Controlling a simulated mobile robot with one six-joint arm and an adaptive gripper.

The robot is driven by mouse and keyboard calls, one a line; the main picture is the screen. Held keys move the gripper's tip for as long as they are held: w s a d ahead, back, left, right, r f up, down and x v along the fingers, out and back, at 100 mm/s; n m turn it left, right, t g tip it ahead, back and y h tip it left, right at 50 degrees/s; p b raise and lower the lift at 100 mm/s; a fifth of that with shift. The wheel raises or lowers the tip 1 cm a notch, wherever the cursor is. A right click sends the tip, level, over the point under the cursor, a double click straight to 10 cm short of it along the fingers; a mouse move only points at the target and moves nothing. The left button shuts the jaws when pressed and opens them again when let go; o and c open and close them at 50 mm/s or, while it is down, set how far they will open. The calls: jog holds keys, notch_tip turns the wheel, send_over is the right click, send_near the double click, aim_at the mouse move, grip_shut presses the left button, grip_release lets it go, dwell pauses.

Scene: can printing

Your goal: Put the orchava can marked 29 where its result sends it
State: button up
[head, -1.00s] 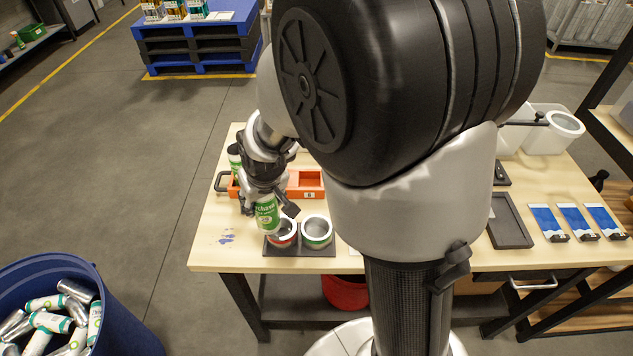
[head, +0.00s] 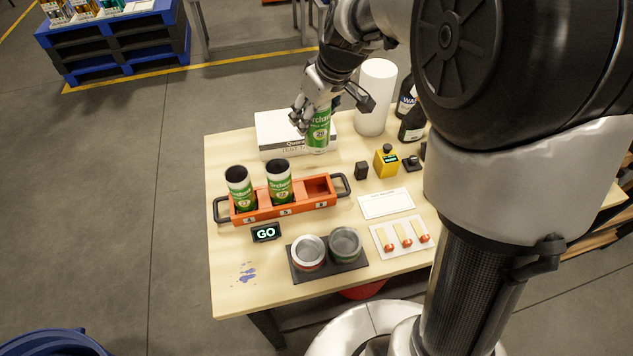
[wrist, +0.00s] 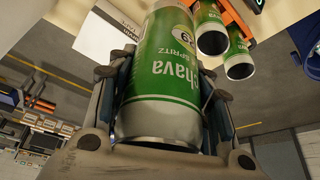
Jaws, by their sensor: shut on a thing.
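My gripper (head: 330,106) is shut on a green and white orchava can (head: 318,132), near the right end of a white box (head: 278,120) with partly hidden lettering. The can is upright; whether it touches anything below is unclear. In the wrist view the held can (wrist: 165,75) fills the space between the fingers; its round mark is partly cut off, with a 9 showing. An orange carrier (head: 305,204) has slots labelled 4, 5 and 6. Open orchava cans stand in slot 4 (head: 239,190) and slot 5 (head: 280,183); slot 6 (head: 318,187) is empty.
A small display (head: 266,232) reads GO. Two round tins (head: 308,252) (head: 345,243) sit on a dark mat (head: 325,273). The table's front left is clear apart from blue smudges.

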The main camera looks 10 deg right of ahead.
notch_tip(320, 180, down, 19)
jog(key=b, duration=0.5)
jog(key=shift+b, duration=0.3)
jog(key=shift+f, duration=0.15)
jog(key=o, duration=0.7)
jog(key=shift+o, duration=0.2)
